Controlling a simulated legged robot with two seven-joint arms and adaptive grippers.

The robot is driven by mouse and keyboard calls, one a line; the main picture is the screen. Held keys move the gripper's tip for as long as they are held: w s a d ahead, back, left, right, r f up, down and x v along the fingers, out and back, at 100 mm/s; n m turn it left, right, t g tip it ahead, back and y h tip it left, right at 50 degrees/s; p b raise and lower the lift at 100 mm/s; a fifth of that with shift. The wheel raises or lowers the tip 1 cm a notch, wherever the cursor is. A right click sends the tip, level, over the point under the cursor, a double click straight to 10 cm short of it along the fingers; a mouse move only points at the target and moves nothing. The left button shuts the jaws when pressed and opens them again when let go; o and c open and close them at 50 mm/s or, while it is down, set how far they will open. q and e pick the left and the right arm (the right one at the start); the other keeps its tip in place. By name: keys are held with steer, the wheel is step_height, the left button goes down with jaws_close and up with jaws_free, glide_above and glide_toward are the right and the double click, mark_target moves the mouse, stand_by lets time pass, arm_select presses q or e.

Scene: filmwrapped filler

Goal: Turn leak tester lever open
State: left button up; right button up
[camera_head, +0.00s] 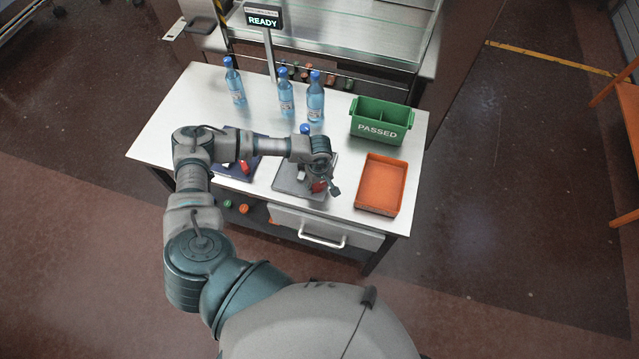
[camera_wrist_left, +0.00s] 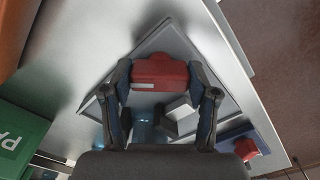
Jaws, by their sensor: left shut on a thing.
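The leak tester is a grey plate-like device (camera_head: 290,181) at the front middle of the table, partly hidden by my left arm. Its red lever (camera_head: 319,186) shows at its right side. In the left wrist view the red lever (camera_wrist_left: 160,73) lies between the two fingers of my left gripper (camera_wrist_left: 165,92), which is shut on it. In the head view my left gripper (camera_head: 327,187) reaches down over the device. A blue-capped bottle (camera_head: 305,129) stands behind my forearm, mostly hidden. My right gripper is not in view.
Three blue bottles (camera_head: 286,97) stand at the back. A green PASSED bin (camera_head: 380,127) and an orange tray (camera_head: 362,200) are at the right. A dark blue device (camera_head: 230,172) with a red part (camera_head: 246,167) lies left. A READY sign (camera_head: 263,18) stands behind.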

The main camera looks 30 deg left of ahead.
arm_select(q)
steer(key=shift+w+a+n, duration=0.15)
steer(key=shift+w+n, duration=0.05)
steer(key=shift+n, duration=0.1)
steer(key=n+b, duration=0.2)
steer(key=shift+n, duration=0.3)
steer(key=n+b, duration=0.2)
steer(key=n, duration=0.3)
steer(key=shift+n+b, duration=0.3)
steer(key=n+b, duration=0.1)
steer(key=n, duration=0.3)
steer(key=shift+b, duration=0.4)
steer(key=shift+r+n+b, duration=0.1)
steer(key=shift+n+b, duration=0.55)
steer(key=shift+n, duration=1.85)
steer(key=o, duration=1.1)
steer(key=shift+o, duration=0.2)
